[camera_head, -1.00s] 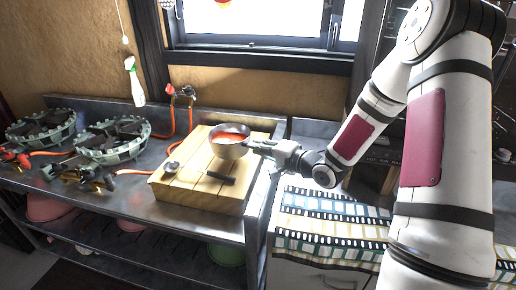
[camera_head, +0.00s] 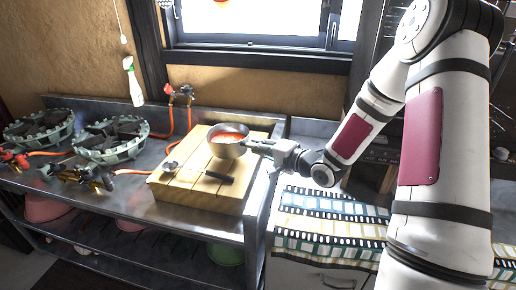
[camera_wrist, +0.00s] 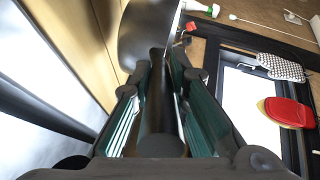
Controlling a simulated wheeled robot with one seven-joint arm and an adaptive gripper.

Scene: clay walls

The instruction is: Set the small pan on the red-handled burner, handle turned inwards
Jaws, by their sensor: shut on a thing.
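The small pan (camera_head: 229,149) is a metal pan with orange-red showing inside. It sits level at the back right of the wooden block, touching it or just above; I cannot tell which. My gripper (camera_head: 262,147) comes from the right and is shut on its handle. In the wrist view the dark handle (camera_wrist: 160,115) lies between my fingers, with the pan body (camera_wrist: 148,30) beyond. Two round green-grey burners stand left on the metal counter: a far-left burner (camera_head: 38,118) with red by its valve (camera_head: 18,160), and a nearer burner (camera_head: 112,155) with brass and dark fittings.
The wooden block (camera_head: 192,192) carries a black bar (camera_head: 219,178) and a small knob-like piece (camera_head: 171,167). Orange hoses (camera_head: 132,172) cross the counter. A spray bottle (camera_head: 134,85) is in front of the wall. A patterned cloth (camera_head: 325,222) covers the right-hand surface.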

